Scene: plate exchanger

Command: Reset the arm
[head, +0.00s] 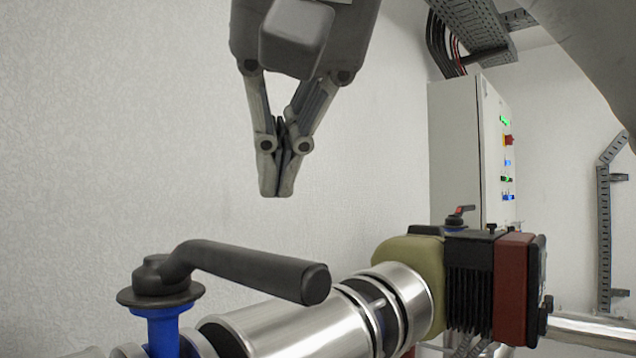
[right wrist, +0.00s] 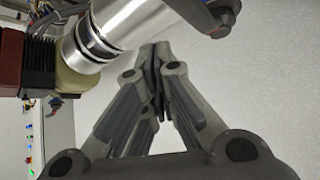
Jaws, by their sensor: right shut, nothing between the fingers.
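My right gripper (head: 276,190) hangs from the top of the head view with its fingers pointing down. Its fingers are closed together with nothing between them. It is above and apart from the black valve handle (head: 255,270), which sits on a blue stem (head: 166,328) on the pipe. In the right wrist view my right gripper (right wrist: 155,48) also shows shut, and part of the dark handle (right wrist: 216,14) shows at the top. My left gripper is not in view.
A shiny metal pipe (head: 290,332) runs along the bottom. It joins an olive, black and dark red actuator unit (head: 510,280) at right. A grey control cabinet (head: 465,150) with lights stands behind. The space before the pale wall (head: 120,120) around the gripper is free.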

